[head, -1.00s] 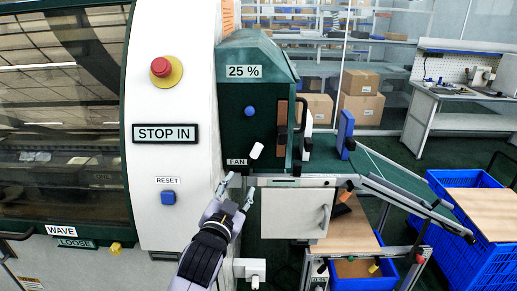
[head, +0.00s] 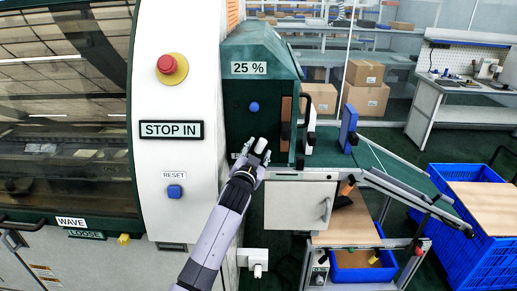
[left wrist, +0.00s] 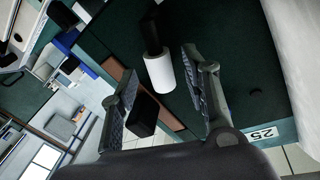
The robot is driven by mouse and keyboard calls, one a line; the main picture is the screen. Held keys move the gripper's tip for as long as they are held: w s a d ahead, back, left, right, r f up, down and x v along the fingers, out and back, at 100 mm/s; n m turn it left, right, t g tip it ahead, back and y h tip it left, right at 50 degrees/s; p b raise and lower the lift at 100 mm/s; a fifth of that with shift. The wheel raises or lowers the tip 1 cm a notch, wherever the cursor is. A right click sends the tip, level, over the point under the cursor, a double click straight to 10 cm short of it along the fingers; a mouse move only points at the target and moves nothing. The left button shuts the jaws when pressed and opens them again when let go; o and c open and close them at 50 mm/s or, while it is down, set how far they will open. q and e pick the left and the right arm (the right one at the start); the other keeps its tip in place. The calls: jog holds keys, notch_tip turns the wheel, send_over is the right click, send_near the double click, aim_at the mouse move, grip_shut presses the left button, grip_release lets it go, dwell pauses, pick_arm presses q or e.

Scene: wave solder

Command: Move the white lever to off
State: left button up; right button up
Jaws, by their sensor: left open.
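The white lever (head: 261,145) sticks out low on the front of the dark green box, by the mostly covered FAN label. My left gripper (head: 257,158) is open at the lever, with its fingers close around or just in front of it. In the left wrist view the white lever (left wrist: 159,73), with a black part at its far end, appears between the two fingertips of my left gripper (left wrist: 160,62). I cannot tell whether a finger touches it. My right gripper is not in view.
The green box (head: 260,65) has a 25 % label and a blue button (head: 254,107). An orange plate with a black handle (head: 286,124) is to the right. A red stop button (head: 171,66) and blue RESET button (head: 174,191) are on the white panel (head: 180,110).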

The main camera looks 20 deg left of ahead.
pick_arm(q)
jog(key=shift+w, duration=0.55)
jog(key=shift+c, duration=0.4)
grip_shut()
